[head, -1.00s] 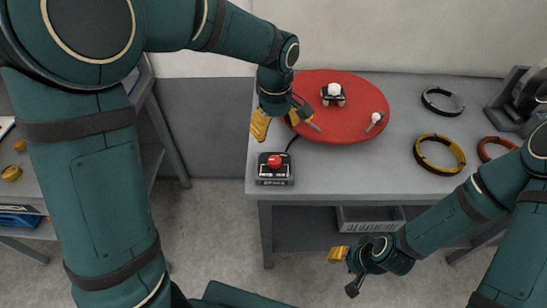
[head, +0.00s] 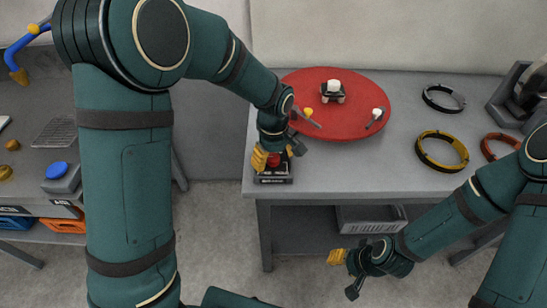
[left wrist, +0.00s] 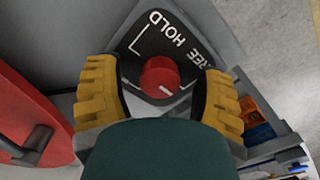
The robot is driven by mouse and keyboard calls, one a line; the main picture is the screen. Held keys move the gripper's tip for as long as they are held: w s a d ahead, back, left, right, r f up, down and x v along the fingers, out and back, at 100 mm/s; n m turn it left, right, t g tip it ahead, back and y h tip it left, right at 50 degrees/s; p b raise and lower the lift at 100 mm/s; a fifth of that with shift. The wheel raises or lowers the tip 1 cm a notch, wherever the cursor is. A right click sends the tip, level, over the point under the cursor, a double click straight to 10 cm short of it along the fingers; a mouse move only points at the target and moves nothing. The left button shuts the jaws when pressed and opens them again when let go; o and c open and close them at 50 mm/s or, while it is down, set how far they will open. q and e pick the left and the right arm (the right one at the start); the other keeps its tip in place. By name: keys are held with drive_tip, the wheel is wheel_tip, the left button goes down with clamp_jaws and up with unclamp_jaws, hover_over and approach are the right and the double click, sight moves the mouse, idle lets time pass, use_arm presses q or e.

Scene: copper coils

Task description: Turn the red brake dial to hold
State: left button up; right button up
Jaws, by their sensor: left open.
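The red brake dial (left wrist: 160,76) sits on a dark plate (left wrist: 150,42) marked HOLD and FREE in the left wrist view. Its white pointer line points to the lower right, on the FREE side and away from the HOLD mark. My left gripper (left wrist: 161,88) is open, with one yellow finger on each side of the dial and gaps between. In the head view the dial (head: 273,160) is partly hidden behind my left gripper (head: 268,157), which is over the control box (head: 272,179) at the table's front left corner. My right gripper (head: 340,262) hangs in front of the table, away from the dial.
A red round turntable (head: 345,124) with small fittings stands just behind the box. Black, yellow and orange rings (head: 442,150) lie to the right on the grey table (head: 335,178). A shelf with a blue button (head: 57,170) is at the left.

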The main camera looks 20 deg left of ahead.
use_arm(q)
clamp_jaws()
